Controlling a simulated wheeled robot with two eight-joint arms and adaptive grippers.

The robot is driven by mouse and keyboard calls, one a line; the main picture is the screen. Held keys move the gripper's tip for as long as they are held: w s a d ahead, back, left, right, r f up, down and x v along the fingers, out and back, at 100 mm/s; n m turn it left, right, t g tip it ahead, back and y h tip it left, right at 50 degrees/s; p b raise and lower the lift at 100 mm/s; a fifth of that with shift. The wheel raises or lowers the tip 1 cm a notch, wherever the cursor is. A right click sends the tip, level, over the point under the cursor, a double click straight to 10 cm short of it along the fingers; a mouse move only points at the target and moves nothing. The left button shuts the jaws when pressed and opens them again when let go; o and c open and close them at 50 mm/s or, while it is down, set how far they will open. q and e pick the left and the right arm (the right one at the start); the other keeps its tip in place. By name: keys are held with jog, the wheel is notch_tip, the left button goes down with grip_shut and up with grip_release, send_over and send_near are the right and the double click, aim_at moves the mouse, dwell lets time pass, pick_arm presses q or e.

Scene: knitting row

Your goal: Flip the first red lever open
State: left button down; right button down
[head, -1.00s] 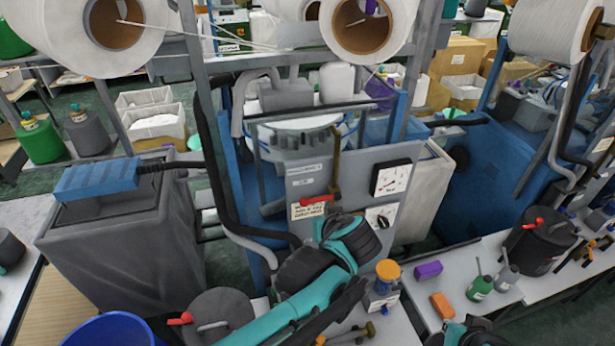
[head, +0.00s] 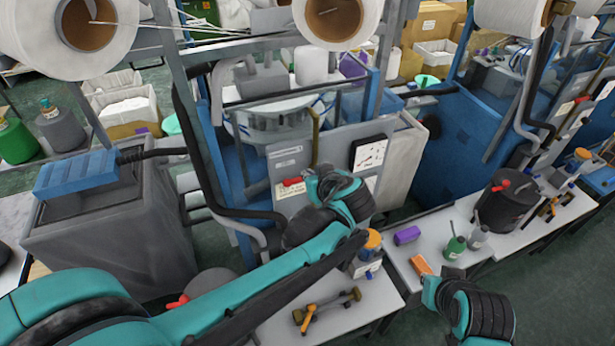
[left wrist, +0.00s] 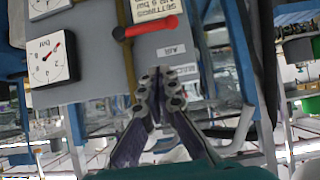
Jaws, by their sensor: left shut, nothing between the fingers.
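The red lever (head: 292,182) sits on the grey panel (head: 287,160) of the nearest machine, close to horizontal. In the left wrist view, the lever (left wrist: 150,27) shows a black pivot end at left and a red handle pointing right, crossing a brass pipe (left wrist: 128,60). My left gripper (left wrist: 158,76) is shut and empty in front of the panel, with its fingertips pointing toward the lever and apart from it in the picture. In the head view, my left wrist hides the fingers and part of the panel.
Pressure gauges (head: 370,153) sit beside the lever on the panel. An orange-capped container (head: 371,246) stands on the bench below. Other red handles show on a black pot (head: 505,205) and a grey pot (head: 210,284). A purple block (head: 407,235) and bottles stand at right.

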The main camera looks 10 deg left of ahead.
pick_arm(q)
send_over(299, 180)
jog(key=s+d, duration=0.1)
jog(key=s, duration=0.2)
notch_tip(299, 180, down, 4)
jog(key=shift+w+a+f, duration=0.1)
jog(key=shift+w+f, duration=0.1)
jog(key=shift+f, duration=0.5)
jog(key=shift+w+d+f, duration=0.1)
jog(key=shift+w+f, duration=0.1)
jog(key=shift+f, duration=0.55)
jog(key=shift+w+a+f, duration=0.1)
jog(key=shift+w+f, duration=0.1)
jog(key=shift+f, duration=0.5)
jog(key=shift+f, duration=0.1)
jog(key=shift+s+a+f+b, duration=0.1)
jog(key=shift+f+b, duration=0.05)
jog(key=shift+b, duration=0.15)
